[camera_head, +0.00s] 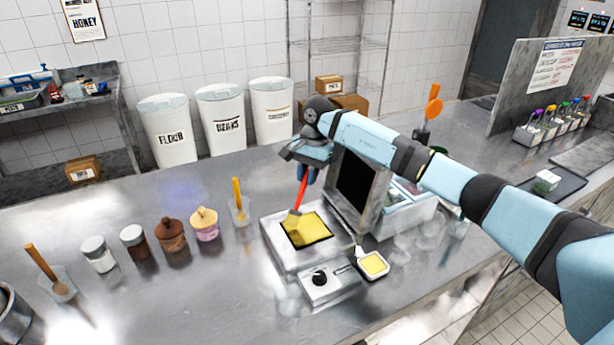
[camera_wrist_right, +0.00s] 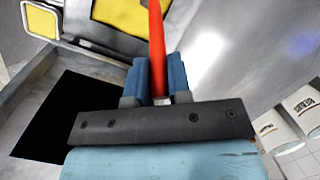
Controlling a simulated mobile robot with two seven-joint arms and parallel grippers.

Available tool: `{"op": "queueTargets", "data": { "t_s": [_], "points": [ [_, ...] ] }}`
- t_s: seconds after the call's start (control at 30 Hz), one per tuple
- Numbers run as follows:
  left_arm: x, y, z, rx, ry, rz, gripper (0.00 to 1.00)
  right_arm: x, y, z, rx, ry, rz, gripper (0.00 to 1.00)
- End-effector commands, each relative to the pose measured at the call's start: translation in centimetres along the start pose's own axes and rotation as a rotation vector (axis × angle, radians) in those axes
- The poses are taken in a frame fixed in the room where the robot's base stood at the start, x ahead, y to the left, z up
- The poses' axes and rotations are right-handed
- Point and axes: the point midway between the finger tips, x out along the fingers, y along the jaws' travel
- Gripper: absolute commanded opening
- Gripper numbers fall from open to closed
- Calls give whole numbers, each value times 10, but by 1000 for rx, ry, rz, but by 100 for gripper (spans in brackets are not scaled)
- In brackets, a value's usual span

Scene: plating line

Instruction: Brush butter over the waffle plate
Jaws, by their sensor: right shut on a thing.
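The waffle iron (camera_head: 283,253) stands open on the steel counter, its lid (camera_head: 357,187) raised on the right side. Its lower plate (camera_head: 314,230) looks yellow. My right gripper (camera_head: 308,178) is above the plate, shut on a brush with a red handle (camera_head: 302,193); the handle also shows between the blue fingers in the right wrist view (camera_wrist_right: 157,50). The brush's pale head (camera_head: 292,219) is at the left part of the plate and seems to touch it. A small white dish of yellow butter (camera_head: 374,264) sits right of the iron's front. My left gripper is not in view.
Several jars, including a brown one (camera_head: 171,236) and a purple one (camera_head: 205,224), stand left of the iron. A clear cup with an orange-handled tool (camera_head: 239,208) is close by. Bins (camera_head: 221,118) stand behind the counter (camera_head: 190,300). The front left counter is mostly clear.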

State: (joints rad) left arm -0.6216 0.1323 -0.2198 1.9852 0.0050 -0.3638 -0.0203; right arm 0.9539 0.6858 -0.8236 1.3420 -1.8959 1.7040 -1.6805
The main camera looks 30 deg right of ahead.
Motion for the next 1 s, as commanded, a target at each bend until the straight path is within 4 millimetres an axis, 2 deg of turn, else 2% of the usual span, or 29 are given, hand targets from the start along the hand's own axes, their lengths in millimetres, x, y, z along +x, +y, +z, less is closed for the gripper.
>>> {"op": "queueTargets", "data": {
  "t_s": [0.03,0.2,0.53,0.8,1.0],
  "points": [
    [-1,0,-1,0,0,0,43,1,8,-1,7,2,5,0],
    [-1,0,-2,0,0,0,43,4,21,7,8,1,6,0],
    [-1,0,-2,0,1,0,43,5,31,17,6,1,6,0],
    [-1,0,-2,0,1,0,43,8,50,31,4,0,7,0],
    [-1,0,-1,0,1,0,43,8,57,38,3,0,7,0]
  ]
}}
